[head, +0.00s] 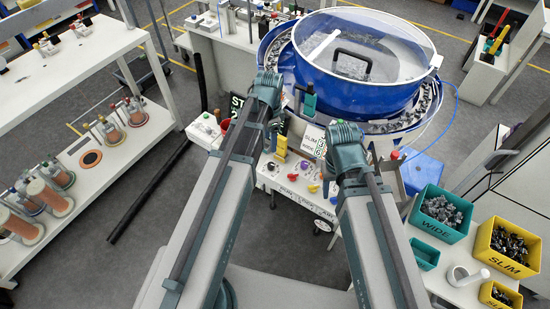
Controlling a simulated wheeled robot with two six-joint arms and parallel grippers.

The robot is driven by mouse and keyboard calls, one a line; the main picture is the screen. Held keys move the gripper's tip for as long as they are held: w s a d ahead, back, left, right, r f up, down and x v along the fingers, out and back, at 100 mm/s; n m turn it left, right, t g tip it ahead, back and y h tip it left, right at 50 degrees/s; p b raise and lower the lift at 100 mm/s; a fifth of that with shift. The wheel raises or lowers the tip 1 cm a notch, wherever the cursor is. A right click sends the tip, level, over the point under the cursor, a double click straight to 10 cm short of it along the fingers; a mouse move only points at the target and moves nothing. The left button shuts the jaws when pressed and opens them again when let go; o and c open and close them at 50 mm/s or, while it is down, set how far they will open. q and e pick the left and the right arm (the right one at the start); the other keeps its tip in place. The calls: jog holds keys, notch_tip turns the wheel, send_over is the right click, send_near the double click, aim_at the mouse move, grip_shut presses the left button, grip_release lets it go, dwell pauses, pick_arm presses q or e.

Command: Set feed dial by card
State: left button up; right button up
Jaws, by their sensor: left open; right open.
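A white control panel (276,184) stands below the blue bowl feeder (310,62), in the middle of the head view. It carries several small coloured knobs, among them a dark one (272,166), a red one (293,177) and a yellow one (313,188). Their pointers are too small to read. A white card (308,141) with the words SLIM and WIDE and green figures stands behind the knobs, partly covered by my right arm. My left gripper (268,87) is in front of the bowl. My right gripper (346,141) is right of the card. Both are open; their fingertips are hard to make out.
Green WIDE bin (427,229) and yellow SLIM bin (485,262), both with parts, stand at the lower right with smaller trays. Shelves (90,167) with spools are at left. A dark bar (148,192) lies on the floor.

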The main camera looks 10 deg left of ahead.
aim_at(271, 164)
pick_arm(q)
notch_tip(271, 164, down, 14)
jog(key=b, duration=1.4)
jog(key=shift+r, duration=0.1)
grip_shut()
